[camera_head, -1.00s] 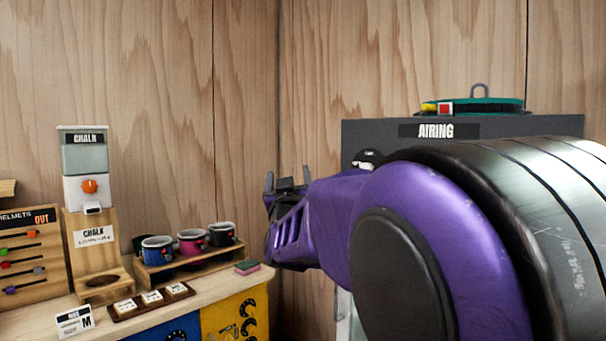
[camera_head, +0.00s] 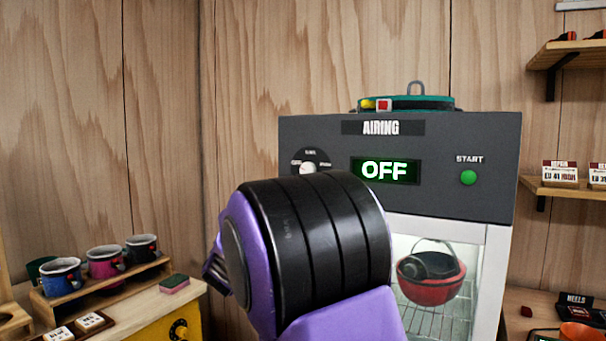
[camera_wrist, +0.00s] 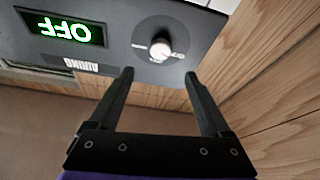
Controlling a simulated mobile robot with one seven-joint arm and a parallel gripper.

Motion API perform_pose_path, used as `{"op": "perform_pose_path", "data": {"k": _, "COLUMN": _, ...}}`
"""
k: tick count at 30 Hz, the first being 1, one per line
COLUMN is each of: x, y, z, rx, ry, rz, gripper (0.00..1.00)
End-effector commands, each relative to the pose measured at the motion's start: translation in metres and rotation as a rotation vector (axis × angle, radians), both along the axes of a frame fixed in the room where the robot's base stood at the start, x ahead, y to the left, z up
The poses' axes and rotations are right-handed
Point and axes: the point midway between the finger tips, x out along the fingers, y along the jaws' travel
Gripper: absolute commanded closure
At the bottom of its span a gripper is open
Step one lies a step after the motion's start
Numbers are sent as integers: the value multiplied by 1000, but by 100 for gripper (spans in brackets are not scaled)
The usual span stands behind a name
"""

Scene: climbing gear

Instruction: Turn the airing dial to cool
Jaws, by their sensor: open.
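The airing cabinet (camera_head: 440,200) is a dark grey box with a lit display (camera_head: 385,170) reading OFF. Its dial (camera_head: 307,167) is a white knob on a black disc at the panel's left, partly hidden below by my arm in the head view. In the wrist view the dial (camera_wrist: 160,49) shows upside down, ahead of and between my fingertips. My gripper (camera_wrist: 160,76) is open and empty, apart from the knob. In the head view my gripper is mostly hidden behind my purple and black arm.
A green START button (camera_head: 468,178) is on the panel's right. A red helmet (camera_head: 431,278) hangs behind the cabinet's glass. A teal coiled item (camera_head: 420,103) lies on top. Mugs (camera_head: 105,262) and a sponge (camera_head: 174,284) stand on the left counter. Shelves (camera_head: 570,188) are at right.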

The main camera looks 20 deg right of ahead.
Motion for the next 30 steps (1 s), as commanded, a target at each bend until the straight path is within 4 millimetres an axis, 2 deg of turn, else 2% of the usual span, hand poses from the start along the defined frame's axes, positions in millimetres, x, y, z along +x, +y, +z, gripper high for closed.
{"op": "perform_pose_path", "data": {"k": 7, "x": 34, "y": -40, "z": 22, "rx": -1, "ry": -1, "rz": -3, "gripper": 18}}
{"op": "perform_pose_path", "data": {"k": 15, "x": 61, "y": -70, "z": 38, "rx": 0, "ry": -1, "rz": -2, "gripper": 18}}
{"op": "perform_pose_path", "data": {"k": 21, "x": 69, "y": -77, "z": 43, "rx": 0, "ry": 0, "rz": 0, "gripper": 18}}
{"op": "perform_pose_path", "data": {"k": 29, "x": 69, "y": -78, "z": 43, "rx": 0, "ry": 0, "rz": 1, "gripper": 18}}
{"op": "perform_pose_path", "data": {"k": 30, "x": 69, "y": -78, "z": 43, "rx": 0, "ry": 0, "rz": 1, "gripper": 25}}
